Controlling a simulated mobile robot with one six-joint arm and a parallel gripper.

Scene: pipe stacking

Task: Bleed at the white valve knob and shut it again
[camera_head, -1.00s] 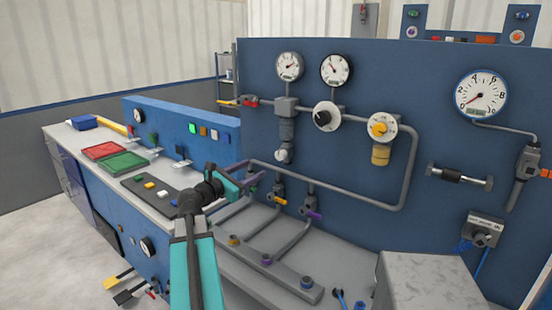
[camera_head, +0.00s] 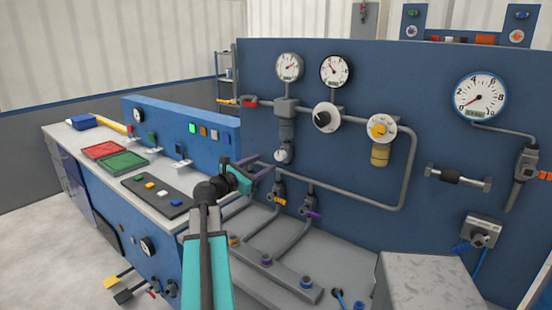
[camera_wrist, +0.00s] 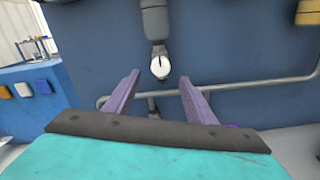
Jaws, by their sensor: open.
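The white valve knob (camera_head: 282,155) sits at the lower end of a grey vertical fitting (camera_head: 286,130) on the blue panel. In the wrist view the white knob (camera_wrist: 160,67) hangs straight ahead, above and beyond the gap between my finger tips. My gripper (camera_head: 264,168) is open and empty, with its purple fingers pointing at the panel just below and left of the knob. The fingers also show spread in the wrist view (camera_wrist: 159,82). They appear apart from the knob.
A grey pipe (camera_head: 345,193) runs along the panel below the knob. Valves with an orange handle (camera_head: 280,200) and a purple handle (camera_head: 314,214) stand below my gripper. Gauges (camera_head: 289,67) and a yellow-centred dial (camera_head: 382,128) are above and right. A bench is at left.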

